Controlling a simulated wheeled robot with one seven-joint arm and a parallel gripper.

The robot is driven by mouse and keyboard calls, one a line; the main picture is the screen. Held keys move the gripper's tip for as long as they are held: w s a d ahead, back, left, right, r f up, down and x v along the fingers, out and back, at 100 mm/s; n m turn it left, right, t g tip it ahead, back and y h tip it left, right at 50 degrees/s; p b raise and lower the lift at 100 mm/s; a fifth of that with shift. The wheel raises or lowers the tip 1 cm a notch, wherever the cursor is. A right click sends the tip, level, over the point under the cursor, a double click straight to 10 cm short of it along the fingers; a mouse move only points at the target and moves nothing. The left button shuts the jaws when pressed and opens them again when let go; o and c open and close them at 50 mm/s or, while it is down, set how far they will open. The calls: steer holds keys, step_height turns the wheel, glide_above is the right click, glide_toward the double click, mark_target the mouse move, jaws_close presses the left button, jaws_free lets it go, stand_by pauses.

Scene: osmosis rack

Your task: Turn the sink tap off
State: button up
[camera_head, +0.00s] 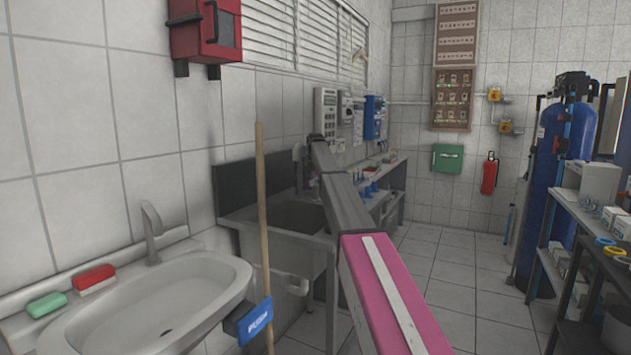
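A grey metal tap (151,232) with a curved spout stands at the back of a white basin (222,284) at the lower left. No running water can be made out there. A second, dark grey sink (238,205) stands farther back against the left wall; any tap on it is hidden or too small to tell. My arm, with a pink and grey link, reaches from the lower right toward this dark sink and covers part of it. A small dark shape at its far end may be my gripper (305,168); its fingers cannot be made out.
A wooden broom handle (262,200) stands upright between basin and dark sink. A red brush (94,278) and a green bar (46,305) lie on the basin's left rim. A shelf (584,262) stands before blue tanks (560,165) at right. The tiled floor (465,290) between is clear.

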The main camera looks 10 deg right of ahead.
mark_target(315, 179)
steer(key=shift+r, duration=0.15)
step_height(315, 179, up, 10)
steer(key=shift+f, duration=0.1)
steer(key=shift+r, duration=0.4)
steer(key=shift+s, duration=0.1)
